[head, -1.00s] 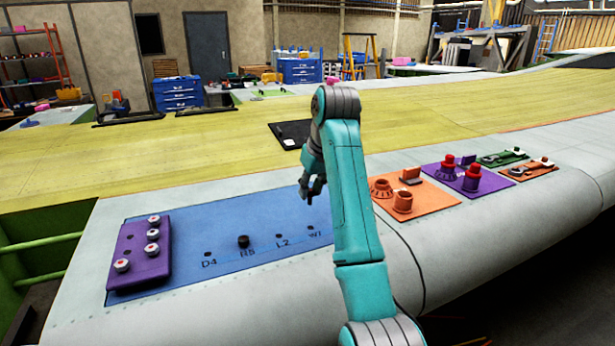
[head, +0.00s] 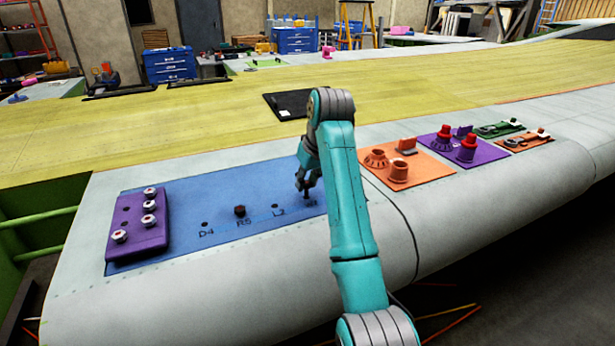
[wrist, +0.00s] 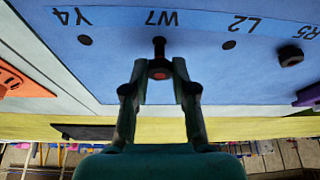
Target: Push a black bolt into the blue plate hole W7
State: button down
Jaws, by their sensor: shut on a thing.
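The blue plate (head: 187,233) lies on the grey wing surface, with holes labelled D4, R5, L2 and, in the wrist view, W7 and Y4. My gripper (head: 306,195) is low over the plate's right part. In the wrist view my gripper (wrist: 160,75) is shut on a black bolt (wrist: 159,62), gripped at its head end. The bolt's shank points at the plate just beside the W7 label (wrist: 161,18). Hole W7 is hidden by the bolt, and I cannot tell whether the tip is inside it. Another dark bolt (head: 240,211) stands in hole R5.
A purple block (head: 136,228) with several white-capped bolts sits at the plate's left end. Right of my arm are an orange plate (head: 432,172) and a purple plate (head: 487,160) with raised parts. Empty holes L2 (wrist: 229,44) and Y4 (wrist: 85,40) flank W7.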

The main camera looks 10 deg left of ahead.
jog(key=shift+f, duration=0.1)
dwell(0.6)
jog(key=shift+f, duration=1.1)
jog(key=c, duration=0.9)
grip_release()
jog(key=shift+o, duration=0.2)
jog(key=shift+r, duration=0.1)
